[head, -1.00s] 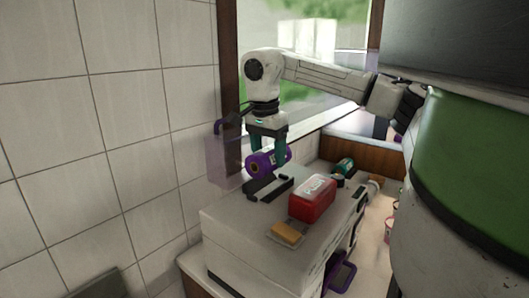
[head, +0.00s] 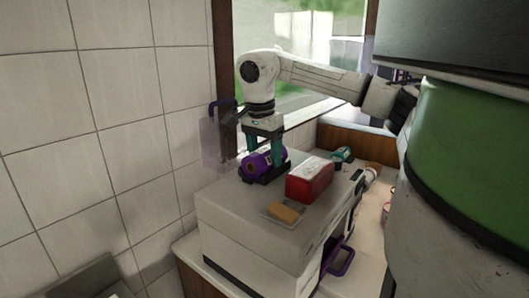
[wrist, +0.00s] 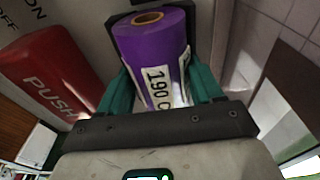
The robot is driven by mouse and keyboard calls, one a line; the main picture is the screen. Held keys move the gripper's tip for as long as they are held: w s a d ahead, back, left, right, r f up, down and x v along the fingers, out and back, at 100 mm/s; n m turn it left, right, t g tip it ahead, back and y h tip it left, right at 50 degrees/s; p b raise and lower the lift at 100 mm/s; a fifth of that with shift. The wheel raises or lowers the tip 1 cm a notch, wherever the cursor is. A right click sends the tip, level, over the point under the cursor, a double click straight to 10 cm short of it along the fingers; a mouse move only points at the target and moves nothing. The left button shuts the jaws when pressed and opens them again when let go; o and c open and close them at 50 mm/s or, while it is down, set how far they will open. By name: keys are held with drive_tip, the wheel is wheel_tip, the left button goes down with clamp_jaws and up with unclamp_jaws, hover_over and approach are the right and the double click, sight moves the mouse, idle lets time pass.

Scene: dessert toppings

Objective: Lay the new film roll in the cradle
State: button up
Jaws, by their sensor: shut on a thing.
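The purple film roll (head: 258,164) has a white label marked "190" and a brown core, clear in the wrist view (wrist: 150,44). My gripper (head: 264,152) is shut on the roll, its teal fingers on either side of it. The black cradle (head: 252,179) is on top of the white machine (head: 237,219). The roll lies low at the cradle, and they appear to touch. The fingers and roll hide much of the cradle, so I cannot tell whether it is fully seated.
A red block (head: 309,182), marked "PUSH" in the wrist view (wrist: 50,75), stands right of the cradle. A small yellow item on a tray (head: 284,213) lies in front. A teal-and-dark item (head: 342,154) is behind. A translucent purple-handled container (head: 214,137) stands left, by the tiled wall.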

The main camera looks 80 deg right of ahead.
drive_tip(key=o, duration=1.3)
drive_tip(key=shift+o, duration=0.6)
drive_tip(key=shift+r+p, duration=0.95)
drive_tip(key=shift+r, duration=0.4)
drive_tip(key=shift+r+p, duration=2.4)
drive_tip(key=shift+r, duration=1)
